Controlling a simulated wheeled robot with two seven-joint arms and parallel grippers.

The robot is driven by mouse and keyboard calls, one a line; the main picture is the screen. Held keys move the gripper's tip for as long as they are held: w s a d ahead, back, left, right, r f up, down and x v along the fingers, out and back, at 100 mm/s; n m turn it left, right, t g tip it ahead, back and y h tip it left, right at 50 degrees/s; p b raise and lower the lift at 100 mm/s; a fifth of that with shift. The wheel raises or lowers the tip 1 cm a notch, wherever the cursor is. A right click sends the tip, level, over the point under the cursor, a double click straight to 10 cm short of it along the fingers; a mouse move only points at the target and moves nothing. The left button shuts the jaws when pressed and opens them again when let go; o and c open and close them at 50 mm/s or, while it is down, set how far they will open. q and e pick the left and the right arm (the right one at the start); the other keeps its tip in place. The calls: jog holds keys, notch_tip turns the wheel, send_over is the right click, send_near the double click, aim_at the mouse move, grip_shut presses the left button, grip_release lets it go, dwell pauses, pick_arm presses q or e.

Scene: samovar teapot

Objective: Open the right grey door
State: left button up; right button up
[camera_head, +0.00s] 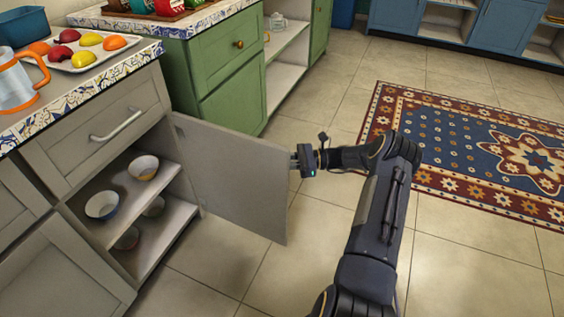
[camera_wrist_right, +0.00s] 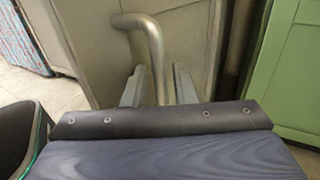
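The right grey door (camera_head: 238,178) is swung wide open from the lower grey cabinet, and its inner face shows in the head view. My right gripper (camera_head: 298,160) is at the outer side of the door's free edge. In the right wrist view, the curved metal handle (camera_wrist_right: 152,45) passes between the two fingers of my right gripper (camera_wrist_right: 158,85). Contact on both sides is hard to make out. The head view hides the handle behind the door. My left gripper is not in view.
Bowls (camera_head: 102,205) stand on the open cabinet's shelves. A drawer with a handle (camera_head: 117,124) is shut above it. A green cabinet (camera_head: 225,65) stands close behind the door. The tiled floor and patterned rug (camera_head: 480,150) to the right are clear.

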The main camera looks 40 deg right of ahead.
jog(key=p+v, duration=0.1)
jog(key=v, duration=0.7)
jog(key=shift+a, duration=0.1)
dwell(0.5)
